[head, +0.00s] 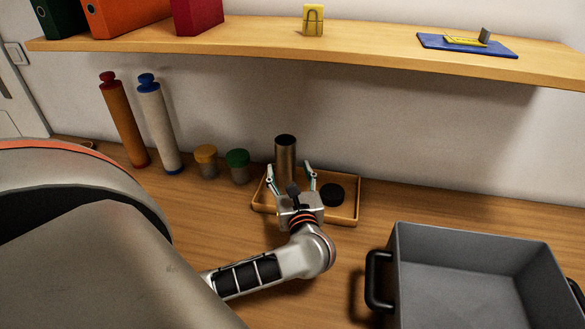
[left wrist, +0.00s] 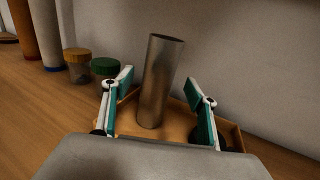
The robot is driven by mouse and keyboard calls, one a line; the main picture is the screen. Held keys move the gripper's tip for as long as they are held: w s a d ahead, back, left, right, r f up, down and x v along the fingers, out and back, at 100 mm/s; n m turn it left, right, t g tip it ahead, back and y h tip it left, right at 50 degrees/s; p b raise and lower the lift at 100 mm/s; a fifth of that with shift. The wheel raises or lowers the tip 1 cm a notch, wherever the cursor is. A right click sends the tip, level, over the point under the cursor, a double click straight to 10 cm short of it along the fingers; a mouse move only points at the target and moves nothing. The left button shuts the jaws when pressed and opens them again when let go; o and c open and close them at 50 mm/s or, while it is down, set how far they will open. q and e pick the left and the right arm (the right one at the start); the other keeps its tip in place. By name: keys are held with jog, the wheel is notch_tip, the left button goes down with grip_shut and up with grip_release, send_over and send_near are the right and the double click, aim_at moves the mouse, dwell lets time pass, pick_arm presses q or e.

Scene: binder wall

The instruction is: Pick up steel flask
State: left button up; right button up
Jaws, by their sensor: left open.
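The steel flask (head: 286,158) is a tall, brownish metal cylinder with a dark open top. It stands upright on a wooden tray (head: 345,216) by the wall. My left gripper (head: 291,178) is open in front of the flask. In the left wrist view the flask (left wrist: 160,82) shows between the two spread fingers of my left gripper (left wrist: 163,100), a little beyond them. Neither finger visibly touches it. My right gripper is in neither view.
A black round lid (head: 331,192) lies on the tray. Jars with a yellow lid (head: 206,160) and a green lid (head: 238,165), and two tall tubes (head: 158,125), stand left. A grey bin (head: 480,280) is at right. A shelf (head: 370,55) overhangs behind.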

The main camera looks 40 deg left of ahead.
aim_at(287, 162)
pick_arm(q)
jog(key=b+x, duration=0.1)
jog(key=x, duration=0.5)
jog(key=shift+w+a, duration=0.2)
jog(key=shift+a, duration=0.1)
jog(key=shift+r, duration=0.1)
grip_shut()
